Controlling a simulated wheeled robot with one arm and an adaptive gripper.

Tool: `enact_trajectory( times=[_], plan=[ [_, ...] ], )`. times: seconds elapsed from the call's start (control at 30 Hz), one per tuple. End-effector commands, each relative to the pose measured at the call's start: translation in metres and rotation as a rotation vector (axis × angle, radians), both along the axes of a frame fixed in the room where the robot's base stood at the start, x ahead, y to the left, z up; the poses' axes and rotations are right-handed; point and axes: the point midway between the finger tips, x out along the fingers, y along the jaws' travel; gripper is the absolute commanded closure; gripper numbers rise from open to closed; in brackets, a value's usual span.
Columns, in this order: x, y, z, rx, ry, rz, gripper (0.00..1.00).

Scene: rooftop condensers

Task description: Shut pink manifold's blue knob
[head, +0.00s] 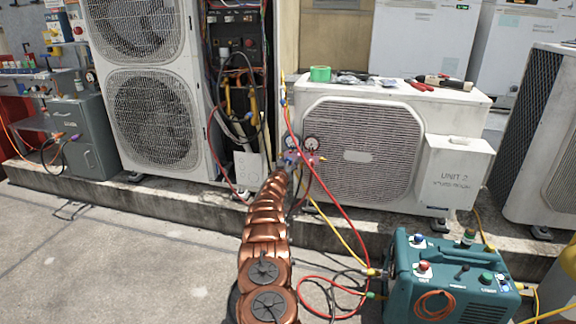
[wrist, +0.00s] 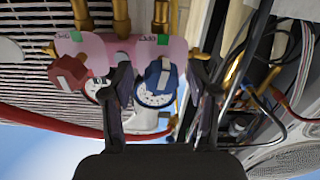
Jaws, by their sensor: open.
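The pink manifold (wrist: 110,47) spans the upper part of the wrist view, sideways to the camera. Its blue knob (wrist: 164,76) faces me near the middle, and its red knob (wrist: 70,73) is at the left. Round gauges show partly behind both knobs. My gripper (wrist: 161,66) is open, with one finger on each side of the blue knob; I cannot tell whether either finger touches it. In the head view the manifold (head: 314,159) hangs at the left front of the UNIT 2 condenser, partly hidden by my gripper (head: 287,160).
Red and yellow hoses (head: 338,215) run from the manifold down to a teal machine (head: 450,275) on the floor at right. The UNIT 2 condenser (head: 400,115) carries tape and tools on top. An open cabinet with cables (head: 238,80) stands left of the manifold. Bare floor lies at left.

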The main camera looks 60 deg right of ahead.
Motion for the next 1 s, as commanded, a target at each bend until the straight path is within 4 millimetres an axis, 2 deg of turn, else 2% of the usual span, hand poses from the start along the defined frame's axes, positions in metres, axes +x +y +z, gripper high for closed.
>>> enact_trajectory(
  times=[0.57,1.0],
  plan=[
    [0.0033,-0.0045,-0.0008,0.002,-0.002,0.005,0.42],
    [0.0032,-0.0046,-0.0005,0.002,-0.002,0.005,0.88]
  ],
)
